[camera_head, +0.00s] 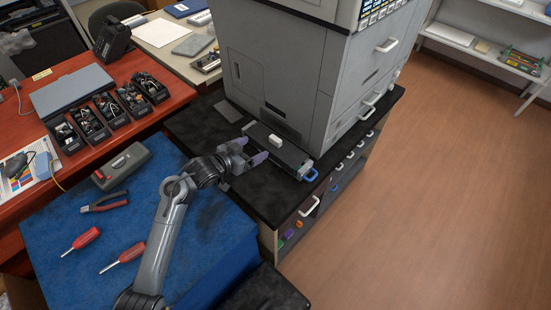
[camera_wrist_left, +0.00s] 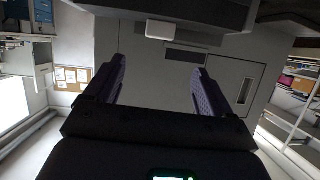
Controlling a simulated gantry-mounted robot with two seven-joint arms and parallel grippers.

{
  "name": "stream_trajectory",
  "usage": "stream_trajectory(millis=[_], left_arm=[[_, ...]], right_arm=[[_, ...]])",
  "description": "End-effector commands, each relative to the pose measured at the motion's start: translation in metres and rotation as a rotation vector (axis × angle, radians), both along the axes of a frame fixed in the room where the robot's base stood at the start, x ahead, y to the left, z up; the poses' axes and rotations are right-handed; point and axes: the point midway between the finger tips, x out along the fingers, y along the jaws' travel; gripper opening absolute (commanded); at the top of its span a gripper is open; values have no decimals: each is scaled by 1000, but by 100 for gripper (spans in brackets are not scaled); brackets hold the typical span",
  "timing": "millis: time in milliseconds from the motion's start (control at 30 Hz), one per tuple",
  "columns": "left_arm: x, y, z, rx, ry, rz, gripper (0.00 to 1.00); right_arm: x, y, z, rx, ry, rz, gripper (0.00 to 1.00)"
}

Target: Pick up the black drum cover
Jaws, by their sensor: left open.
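A long black part (camera_head: 291,154), which looks like the black drum cover, lies on the black counter in front of the grey printer. It has a white block (camera_head: 275,141) on top and a blue handle (camera_head: 311,175) at its near right end. In the left wrist view the dark part (camera_wrist_left: 205,15) and its white block (camera_wrist_left: 165,30) show upside down at the top edge. My left gripper (camera_head: 250,151) is open and empty, with purple finger pads, just left of the part's left end. In the left wrist view my fingers (camera_wrist_left: 157,80) are spread apart with nothing between them. My right gripper is not in view.
The large grey printer (camera_head: 275,70) stands right behind the part. Black bins (camera_head: 107,110) stand on the red desk. The floor at right is clear.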

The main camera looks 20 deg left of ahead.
Motion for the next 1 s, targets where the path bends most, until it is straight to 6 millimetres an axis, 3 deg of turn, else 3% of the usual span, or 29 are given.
stream_trajectory(millis=[33, 133, 600, 833, 1000], left_arm=[[6, 1, -13, -14, -16, -8, 83], [13, 1, -15, -37, -36, -22, 83], [60, -18, -30, -60, -54, -37, 83], [70, -23, -34, -59, -53, -36, 83], [85, -33, -45, -61, -52, -37, 83]], right_arm=[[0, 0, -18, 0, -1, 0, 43], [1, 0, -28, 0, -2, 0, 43], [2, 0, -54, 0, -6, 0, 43], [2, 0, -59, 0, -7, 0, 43], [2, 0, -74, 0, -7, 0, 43]])
